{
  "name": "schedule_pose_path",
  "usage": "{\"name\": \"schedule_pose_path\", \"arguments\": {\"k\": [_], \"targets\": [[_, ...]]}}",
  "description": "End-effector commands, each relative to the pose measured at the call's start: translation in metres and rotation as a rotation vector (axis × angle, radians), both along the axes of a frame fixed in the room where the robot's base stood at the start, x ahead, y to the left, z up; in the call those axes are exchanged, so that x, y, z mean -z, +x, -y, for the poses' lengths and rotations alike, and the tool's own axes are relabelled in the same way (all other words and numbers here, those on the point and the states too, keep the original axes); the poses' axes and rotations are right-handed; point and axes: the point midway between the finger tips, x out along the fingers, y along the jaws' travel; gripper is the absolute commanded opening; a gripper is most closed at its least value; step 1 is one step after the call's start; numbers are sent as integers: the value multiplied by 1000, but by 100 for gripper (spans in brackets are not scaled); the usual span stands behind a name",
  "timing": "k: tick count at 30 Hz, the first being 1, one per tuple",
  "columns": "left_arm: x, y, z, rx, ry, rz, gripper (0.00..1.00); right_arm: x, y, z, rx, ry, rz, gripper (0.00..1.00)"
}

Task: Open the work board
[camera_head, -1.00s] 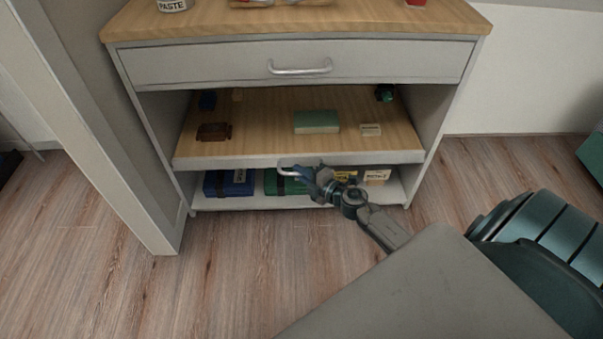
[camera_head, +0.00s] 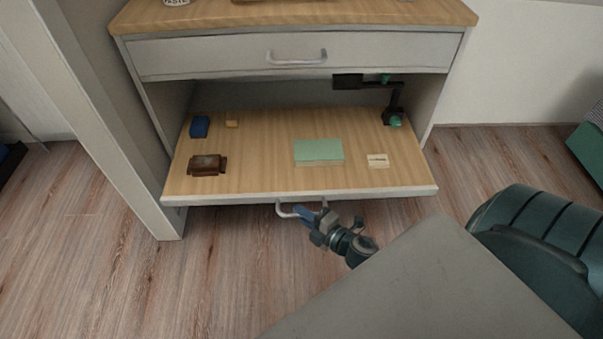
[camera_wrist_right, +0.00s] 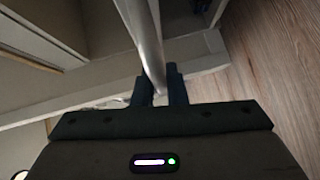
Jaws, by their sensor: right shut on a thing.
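The work board (camera_head: 270,178) is a wood-topped pull-out shelf with a pale front edge, below the drawer of the cabinet. It stands well out from the cabinet front. Its metal bar handle (camera_head: 284,211) is on the front edge. My right gripper (camera_head: 303,213) is shut on this handle, just below the board's front edge. In the right wrist view the handle bar (camera_wrist_right: 150,50) runs between the two fingers (camera_wrist_right: 159,90). My left gripper is not in view.
On the board are a green block (camera_head: 319,151), a brown object (camera_head: 206,165), a small labelled block (camera_head: 378,160), a blue item (camera_head: 200,126) and a dark stand with green parts (camera_head: 395,112). The drawer (camera_head: 230,57) above is shut. A white post (camera_head: 110,130) stands close at left.

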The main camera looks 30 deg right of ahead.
Motion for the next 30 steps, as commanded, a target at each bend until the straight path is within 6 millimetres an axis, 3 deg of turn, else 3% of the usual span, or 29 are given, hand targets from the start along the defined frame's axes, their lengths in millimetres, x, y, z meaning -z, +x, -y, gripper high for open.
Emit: {"name": "schedule_pose_path", "arguments": {"k": [6, 12, 29, 30], "targets": [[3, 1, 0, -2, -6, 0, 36, 2, -40, -24, 1, 2, -4, 0], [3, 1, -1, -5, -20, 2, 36, 1, -60, -36, 1, 1, -3, 0], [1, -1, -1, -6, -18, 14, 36, 1, -68, -41, 0, -1, -2, 0], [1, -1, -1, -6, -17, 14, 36, 1, -68, -41, 0, -1, -2, 18]]}}
